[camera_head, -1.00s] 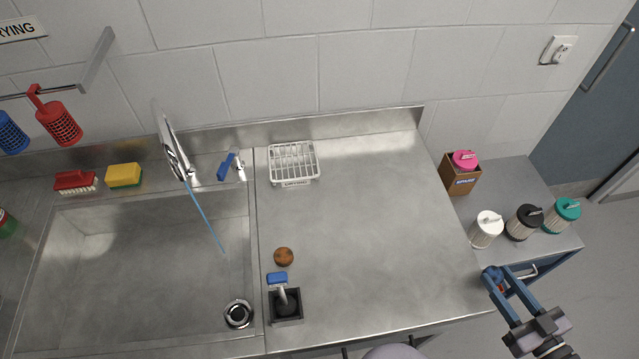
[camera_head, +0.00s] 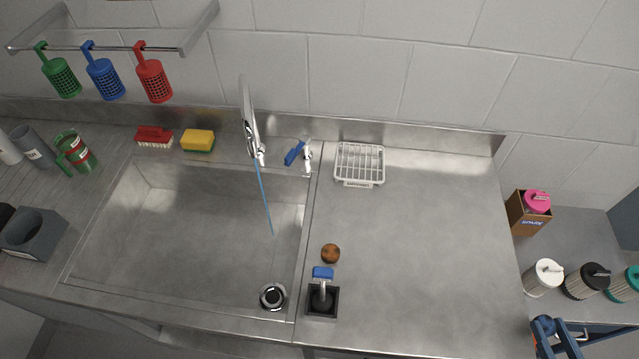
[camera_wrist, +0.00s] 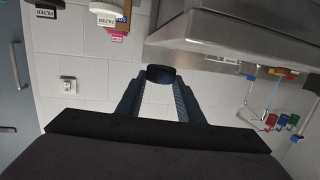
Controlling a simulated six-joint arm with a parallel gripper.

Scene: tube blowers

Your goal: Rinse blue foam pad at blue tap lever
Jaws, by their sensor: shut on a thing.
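My gripper (camera_head: 562,342) is at the lower right of the head view, partly cut off by the frame edge. It is shut on a rounded dark-blue pad (camera_head: 543,325). The wrist view shows the pad (camera_wrist: 160,73) between the fingertips, clear of any surface. The tap (camera_head: 251,135) stands behind the sink (camera_head: 180,225), with a thin blue stream (camera_head: 264,200) running from its spout into the basin. The blue tap lever (camera_head: 294,152) is right of the spout, tilted. My gripper is far to the right of both.
A white rack (camera_head: 359,165), brown round item (camera_head: 330,253) and black holder (camera_head: 321,303) stand on the counter. A yellow sponge (camera_head: 198,140) and red brush (camera_head: 154,137) lie behind the sink. Filter canisters (camera_head: 543,278) stand at right. The middle counter is clear.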

